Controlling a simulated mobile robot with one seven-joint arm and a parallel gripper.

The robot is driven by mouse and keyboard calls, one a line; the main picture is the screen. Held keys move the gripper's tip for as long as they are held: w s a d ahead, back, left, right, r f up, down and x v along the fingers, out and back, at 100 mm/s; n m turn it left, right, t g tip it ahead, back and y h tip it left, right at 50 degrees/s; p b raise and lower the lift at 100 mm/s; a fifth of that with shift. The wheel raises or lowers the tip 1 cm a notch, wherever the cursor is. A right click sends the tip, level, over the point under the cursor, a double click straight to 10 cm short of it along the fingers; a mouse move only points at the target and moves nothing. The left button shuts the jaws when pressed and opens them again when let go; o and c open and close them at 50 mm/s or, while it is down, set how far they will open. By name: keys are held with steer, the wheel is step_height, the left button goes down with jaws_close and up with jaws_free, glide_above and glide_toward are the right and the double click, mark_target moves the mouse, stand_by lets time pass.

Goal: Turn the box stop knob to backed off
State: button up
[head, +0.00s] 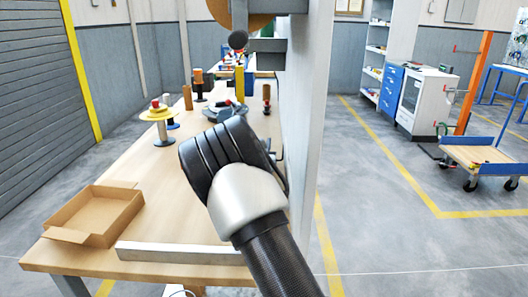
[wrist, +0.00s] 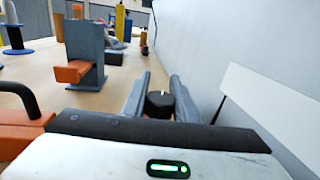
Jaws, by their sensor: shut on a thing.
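The knob (wrist: 160,104) is a small black round piece with a white mark on top, low near the foot of the pale wall in the wrist view. My gripper (wrist: 160,100) has its two grey fingers on either side of the knob, shut on it. In the head view my dark arm and wrist hide the fingers and the knob. The white mark is too small to tell the knob's setting surely.
A grey upright block with an orange piece (wrist: 84,56) stands left of my fingers in the wrist view. The pale wall (wrist: 225,60) is close on the right. An open cardboard box (head: 95,212) and a metal bar (head: 180,253) lie on the wooden table (head: 165,205).

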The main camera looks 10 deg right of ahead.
steer(key=shift+w+a+n+t+y, duration=0.1)
steer(key=shift+a+n+t+y, duration=0.1)
steer(key=shift+n+y, duration=0.45)
steer(key=shift+a+n+t+y, duration=0.1)
steer(key=shift+n+t+y, duration=0.1)
steer(key=shift+n+y, duration=0.45)
steer(key=shift+y, duration=0.5)
steer(key=o, duration=1.1)
steer(key=shift+a, duration=0.1)
steer(key=s+p, duration=0.1)
steer(key=s, duration=0.4)
steer(key=s+a+p, duration=0.1)
steer(key=s, duration=0.5)
steer(key=s+a+p, duration=0.1)
steer(key=s, duration=0.5)
steer(key=shift+s+a, duration=0.1)
steer(key=shift+a, duration=0.15)
